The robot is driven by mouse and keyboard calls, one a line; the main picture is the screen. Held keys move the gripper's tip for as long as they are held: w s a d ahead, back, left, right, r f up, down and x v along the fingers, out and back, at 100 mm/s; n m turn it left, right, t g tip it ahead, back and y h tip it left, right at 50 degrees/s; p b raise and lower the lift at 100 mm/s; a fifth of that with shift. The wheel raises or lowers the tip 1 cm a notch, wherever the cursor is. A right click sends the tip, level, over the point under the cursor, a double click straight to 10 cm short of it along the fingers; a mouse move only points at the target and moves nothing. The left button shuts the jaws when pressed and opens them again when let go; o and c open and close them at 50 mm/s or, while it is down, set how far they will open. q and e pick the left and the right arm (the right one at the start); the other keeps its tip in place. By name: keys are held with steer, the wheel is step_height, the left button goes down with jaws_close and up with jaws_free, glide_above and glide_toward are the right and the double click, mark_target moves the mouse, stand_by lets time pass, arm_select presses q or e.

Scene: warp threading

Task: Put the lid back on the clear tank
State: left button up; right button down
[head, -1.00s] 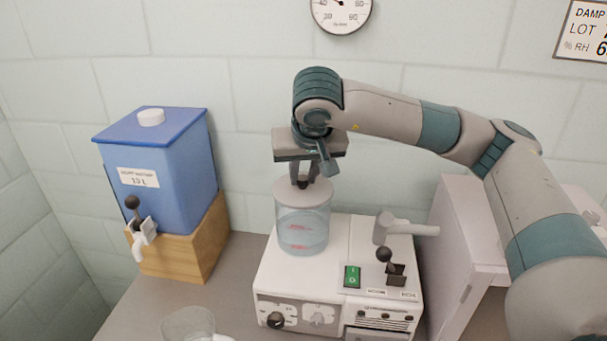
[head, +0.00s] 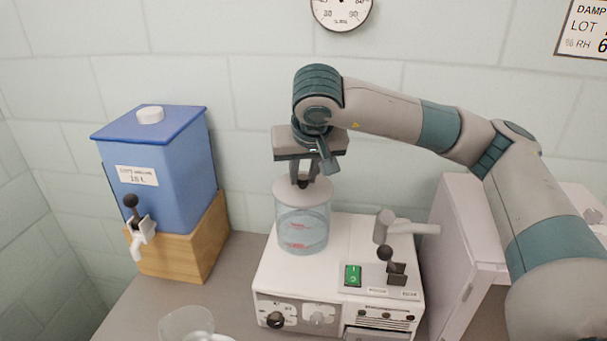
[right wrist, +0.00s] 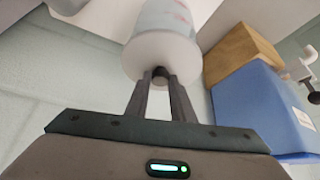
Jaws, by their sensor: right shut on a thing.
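The clear tank (head: 302,232) stands on the left part of the white machine, with red marks on its wall and bluish liquid inside. The pale round lid (head: 302,190) sits at the tank's top; whether it is fully seated I cannot tell. My right gripper (head: 303,182) is above the lid, pointing down, shut on its dark knob. In the right wrist view the fingers hold the knob (right wrist: 160,76) in front of the lid's pale disc (right wrist: 162,58), with the tank behind it. My left gripper is not in view.
The white machine (head: 275,283) has a green switch (head: 352,275), a black lever and a grey spout (head: 410,229). A blue container (head: 165,195) with a tap stands on a wooden block (head: 195,250) at left. A clear vessel (head: 187,324) is at the front edge.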

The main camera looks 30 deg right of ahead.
steer(key=shift+b, duration=0.45)
stand_by(0.7)
stand_by(0.4)
steer(key=c, duration=1)
jaws_free()
steer(key=shift+r, duration=0.1)
steer(key=shift+r+p, duration=1.4)
steer(key=shift+r, duration=2)
jaws_close()
